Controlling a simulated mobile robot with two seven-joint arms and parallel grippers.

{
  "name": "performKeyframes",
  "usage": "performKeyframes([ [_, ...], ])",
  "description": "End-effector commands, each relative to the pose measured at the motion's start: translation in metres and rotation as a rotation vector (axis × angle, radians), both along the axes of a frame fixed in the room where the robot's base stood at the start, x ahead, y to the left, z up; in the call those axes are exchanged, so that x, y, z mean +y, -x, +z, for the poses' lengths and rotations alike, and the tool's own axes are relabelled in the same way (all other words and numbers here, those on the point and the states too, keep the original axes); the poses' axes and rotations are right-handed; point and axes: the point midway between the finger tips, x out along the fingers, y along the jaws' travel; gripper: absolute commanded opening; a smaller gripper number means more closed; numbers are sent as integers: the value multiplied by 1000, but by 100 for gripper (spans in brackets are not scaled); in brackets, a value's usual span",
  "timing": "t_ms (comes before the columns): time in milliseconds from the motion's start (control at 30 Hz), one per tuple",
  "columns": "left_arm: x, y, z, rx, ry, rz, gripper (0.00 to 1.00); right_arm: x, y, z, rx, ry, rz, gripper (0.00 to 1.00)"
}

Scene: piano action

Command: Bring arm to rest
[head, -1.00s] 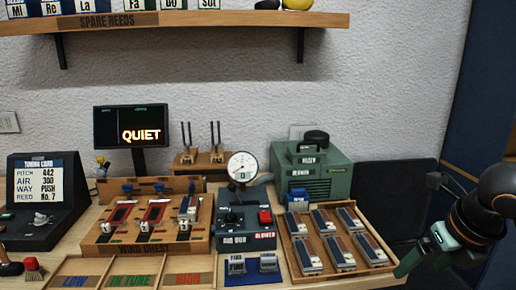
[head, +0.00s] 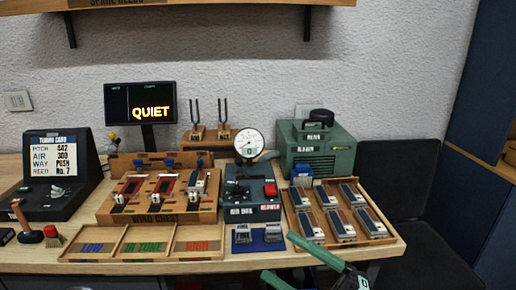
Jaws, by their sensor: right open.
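My right gripper (head: 278,256) shows at the bottom of the head view, a little right of the middle. Its two green fingers are spread apart with nothing between them. The rest of the right arm is mostly cut off by the bottom edge. My left gripper is not in view.
The table (head: 400,248) holds a wooden wind chest (head: 145,218), a grey control box with a gauge (head: 249,143), a tray of reed blocks (head: 293,232), a green blower (head: 330,160) and a card stand (head: 58,190). A dark chair (head: 400,180) stands at right.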

Motion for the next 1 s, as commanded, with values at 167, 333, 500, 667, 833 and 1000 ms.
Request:
performKeyframes([
  [167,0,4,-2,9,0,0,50,-45,-31,-87,490,-268,-329,92],
  [333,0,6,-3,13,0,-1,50,-79,-7,-209,982,-375,-595,92],
  [500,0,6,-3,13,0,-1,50,-86,62,-310,1413,-391,-757,92],
  [667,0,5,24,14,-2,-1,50,-86,119,-331,1664,-383,-828,92],
  [833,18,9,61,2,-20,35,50,-99,123,-293,1648,-396,-857,92],
  [1000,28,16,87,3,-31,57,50,-110,129,-266,1637,-407,-883,92],
])
